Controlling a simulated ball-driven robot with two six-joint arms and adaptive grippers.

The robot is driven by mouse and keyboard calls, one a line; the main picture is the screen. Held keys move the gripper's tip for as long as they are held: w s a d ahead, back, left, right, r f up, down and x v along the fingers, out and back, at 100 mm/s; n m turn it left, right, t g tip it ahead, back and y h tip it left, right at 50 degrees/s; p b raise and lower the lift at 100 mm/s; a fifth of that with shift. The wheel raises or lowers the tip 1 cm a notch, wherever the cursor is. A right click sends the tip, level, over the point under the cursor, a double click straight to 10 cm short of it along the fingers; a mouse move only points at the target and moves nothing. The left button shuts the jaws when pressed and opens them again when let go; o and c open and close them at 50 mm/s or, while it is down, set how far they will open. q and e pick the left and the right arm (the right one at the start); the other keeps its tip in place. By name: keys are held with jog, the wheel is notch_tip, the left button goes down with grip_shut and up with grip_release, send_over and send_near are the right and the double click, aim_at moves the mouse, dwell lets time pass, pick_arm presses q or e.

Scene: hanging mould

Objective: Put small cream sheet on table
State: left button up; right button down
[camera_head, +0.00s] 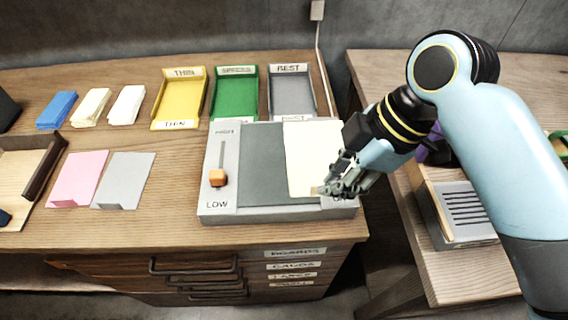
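A small cream sheet (307,158) lies on the right part of the grey plate of a flat machine with a HIGH/LOW slider. My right gripper (327,190) is at the sheet's lower right corner, over the machine's right edge. Its fingers overlap the corner, and I cannot tell whether they are closed on it. The wooden table (178,205) carries the machine. My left gripper is not in view.
Yellow, green and grey labelled trays (237,94) stand behind the machine (277,214). Pink and grey sheets (124,178) lie left of it, with blue, cream and white stacks (92,106) behind. Bare table lies between these sheets and the machine. A second table stands right.

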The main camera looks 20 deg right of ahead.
aim_at(312, 179)
jog(key=w, duration=0.1)
jog(key=w+a+f, duration=0.1)
jog(key=w+f, duration=0.1)
jog(key=shift+w+a+f, duration=0.1)
jog(key=shift+w+a, duration=0.15)
jog(key=shift+a, duration=0.1)
jog(key=w+a+f, duration=0.1)
jog(key=w, duration=0.1)
jog(key=w+a+f, duration=0.1)
jog(key=w+f, duration=0.1)
jog(key=w+a+f, duration=0.1)
jog(key=w, duration=0.1)
jog(key=shift+w+a+f, duration=0.15)
jog(key=shift+f, duration=0.15)
notch_tip(312, 179, down, 3)
jog(key=shift+f+p, duration=0.15)
jog(key=shift+p, duration=0.2)
jog(key=shift+f, duration=0.35)
jog(key=c, duration=1.5)
grip_release()
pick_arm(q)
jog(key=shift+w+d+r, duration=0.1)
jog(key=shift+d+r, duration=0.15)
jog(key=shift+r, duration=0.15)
pick_arm(e)
jog(key=shift+r, duration=0.1)
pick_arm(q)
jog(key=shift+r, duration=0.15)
pick_arm(e)
jog(key=v, duration=1.2)
